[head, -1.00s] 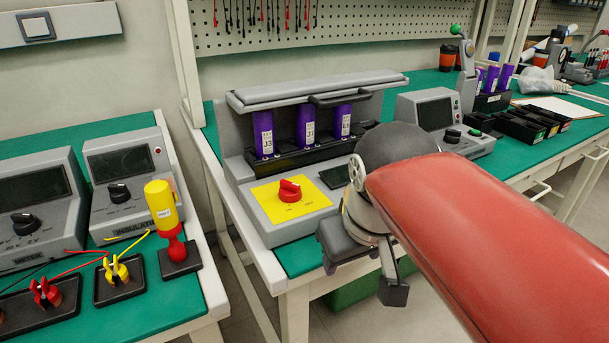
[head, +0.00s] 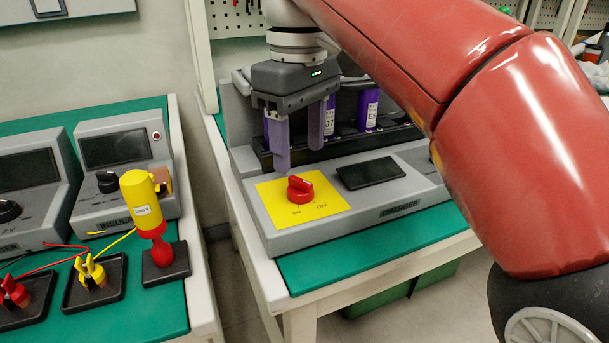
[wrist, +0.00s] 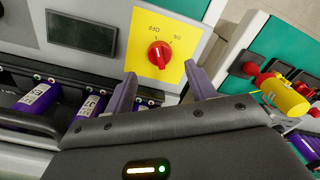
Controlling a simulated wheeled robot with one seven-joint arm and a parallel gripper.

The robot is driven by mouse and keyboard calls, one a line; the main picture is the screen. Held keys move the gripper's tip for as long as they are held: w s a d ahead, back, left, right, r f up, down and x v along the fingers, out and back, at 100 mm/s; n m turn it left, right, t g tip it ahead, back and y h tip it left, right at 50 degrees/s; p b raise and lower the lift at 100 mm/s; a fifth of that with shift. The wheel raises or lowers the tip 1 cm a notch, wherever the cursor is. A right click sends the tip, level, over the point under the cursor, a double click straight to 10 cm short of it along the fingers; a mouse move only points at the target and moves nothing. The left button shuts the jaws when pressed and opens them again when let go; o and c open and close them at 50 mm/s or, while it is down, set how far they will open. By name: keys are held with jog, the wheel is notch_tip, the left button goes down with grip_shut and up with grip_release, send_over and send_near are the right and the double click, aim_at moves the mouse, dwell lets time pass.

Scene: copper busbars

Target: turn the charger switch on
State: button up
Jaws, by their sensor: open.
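The charger (head: 400,208) is a grey box on the green bench with a dark screen (head: 371,173). Its switch is a red rotary knob (head: 300,189) on a yellow plate (head: 268,208) marked ON at left and OFF at right. The knob also shows in the wrist view (wrist: 159,55), on its yellow plate between the fingers. My gripper (head: 298,154) is open and empty, fingers pointing down, above and behind the knob and in front of the purple cells. The fingertips (wrist: 160,82) appear apart from the knob. The knob's exact setting is hard to read.
Purple cells (head: 368,110) stand in the charger's rear slots, close to my fingers. A yellow and red tool (head: 146,204) stands on the left bench beside an insulation meter (head: 125,152). Yellow and red clips (head: 90,272) sit nearby. A floor gap separates the benches.

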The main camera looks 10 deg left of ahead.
aim_at(300, 179)
notch_tip(300, 179, down, 5)
jog(key=shift+r+b, duration=0.1)
jog(key=shift+b, duration=0.6)
jog(key=shift+c, duration=0.3)
jog(key=c, duration=0.9)
jog(key=shift+c, duration=0.2)
jog(key=shift+m+p, duration=0.4)
jog(key=shift+r+m+p, duration=0.15)
jog(key=shift+m+p, duration=0.35)
jog(key=shift+p, duration=0.1)
jog(key=m+p, duration=0.3)
jog(key=m, duration=0.1)
jog(key=shift+p, duration=0.3)
jog(key=m+p, duration=0.3)
jog(key=m, duration=0.3)
